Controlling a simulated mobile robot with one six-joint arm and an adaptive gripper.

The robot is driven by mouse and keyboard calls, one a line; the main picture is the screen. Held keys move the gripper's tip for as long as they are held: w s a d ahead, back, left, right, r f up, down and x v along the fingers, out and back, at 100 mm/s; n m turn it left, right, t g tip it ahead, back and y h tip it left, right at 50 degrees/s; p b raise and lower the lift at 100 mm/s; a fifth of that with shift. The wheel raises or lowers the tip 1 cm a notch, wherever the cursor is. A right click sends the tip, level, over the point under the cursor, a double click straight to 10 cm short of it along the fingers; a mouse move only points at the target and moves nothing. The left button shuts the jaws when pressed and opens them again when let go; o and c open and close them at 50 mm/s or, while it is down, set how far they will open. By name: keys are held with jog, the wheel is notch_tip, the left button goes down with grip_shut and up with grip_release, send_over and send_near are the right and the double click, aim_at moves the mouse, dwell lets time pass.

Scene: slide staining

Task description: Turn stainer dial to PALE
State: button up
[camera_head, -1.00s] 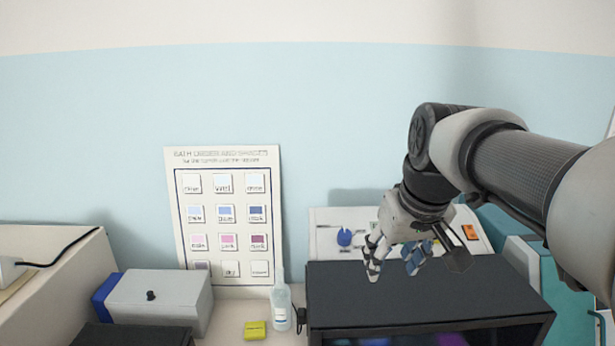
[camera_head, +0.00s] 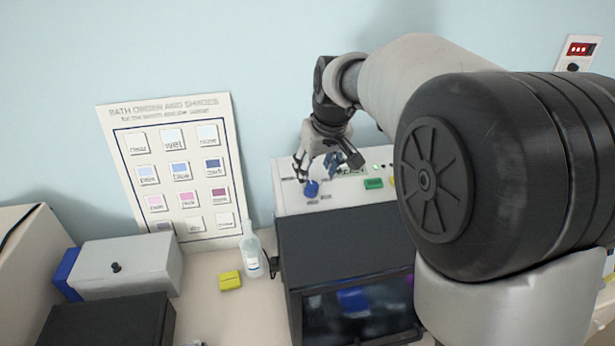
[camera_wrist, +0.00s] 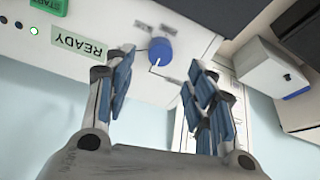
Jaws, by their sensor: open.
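A READY label (camera_wrist: 79,44) and a green START button (camera_head: 373,183) are on the panel. The dark-topped box (camera_head: 340,240) stands in front. A bottle (camera_head: 252,256), a yellow block (camera_head: 230,281) and a shade chart (camera_head: 178,170) are to the left.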

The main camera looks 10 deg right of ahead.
aim_at(312, 185)
jog(key=x, duration=0.6)
jog(key=shift+w+f, duration=0.1)
jog(key=shift+f, duration=0.15)
jog(key=c, duration=1.1)
